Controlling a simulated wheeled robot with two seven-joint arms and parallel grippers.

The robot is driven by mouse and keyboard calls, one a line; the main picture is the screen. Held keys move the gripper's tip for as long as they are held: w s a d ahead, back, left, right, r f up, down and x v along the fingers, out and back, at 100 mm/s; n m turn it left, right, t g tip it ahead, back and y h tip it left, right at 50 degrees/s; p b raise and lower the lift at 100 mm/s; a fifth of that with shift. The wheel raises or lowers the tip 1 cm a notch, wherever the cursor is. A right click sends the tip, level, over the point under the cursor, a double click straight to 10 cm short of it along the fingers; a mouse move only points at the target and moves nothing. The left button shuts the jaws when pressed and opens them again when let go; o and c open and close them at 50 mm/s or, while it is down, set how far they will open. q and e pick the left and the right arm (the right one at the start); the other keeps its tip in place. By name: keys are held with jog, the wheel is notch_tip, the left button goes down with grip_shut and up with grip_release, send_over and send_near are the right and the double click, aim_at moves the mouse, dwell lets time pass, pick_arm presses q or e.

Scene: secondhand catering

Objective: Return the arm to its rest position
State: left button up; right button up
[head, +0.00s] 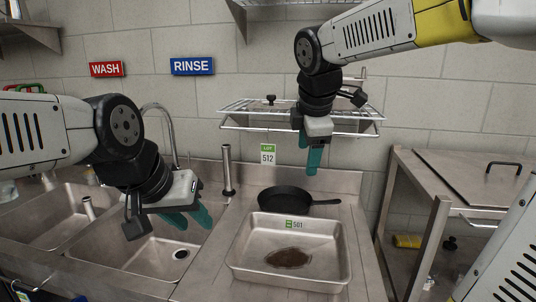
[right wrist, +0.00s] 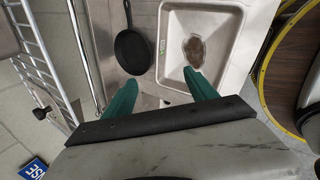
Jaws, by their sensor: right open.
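My right arm reaches in from the upper right in the head view. Its gripper (head: 312,165) points down with teal fingers, in front of the wall rack and above the pan area. In the right wrist view the gripper (right wrist: 161,82) has its fingers apart, with nothing held between them. My left gripper (head: 190,216) hangs in front of the sink at the left in the head view. Its teal fingers overlap from this side, so their opening is unclear. I see nothing held in it.
A stained steel tray (head: 338,258) and a black skillet (head: 285,203) sit on the counter; the tray (right wrist: 232,20) and skillet (right wrist: 131,50) also show in the right wrist view. A wire rack (head: 350,128) is behind my right gripper. A steel cabinet (head: 445,180) stands right.

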jog(key=s+d+f+m+y, duration=0.1)
jog(key=s+d+f+m, duration=0.1)
jog(key=s+f+m, duration=0.2)
jog(key=s+d+f+m+y, duration=0.1)
jog(key=s+d+f+m, duration=0.2)
jog(key=s+m, duration=0.8)
jog(key=m, duration=0.3)
jog(key=shift+s+f+m+t, duration=0.15)
jog(key=shift+f+m+t, duration=0.15)
jog(key=shift+f+t, duration=0.1)
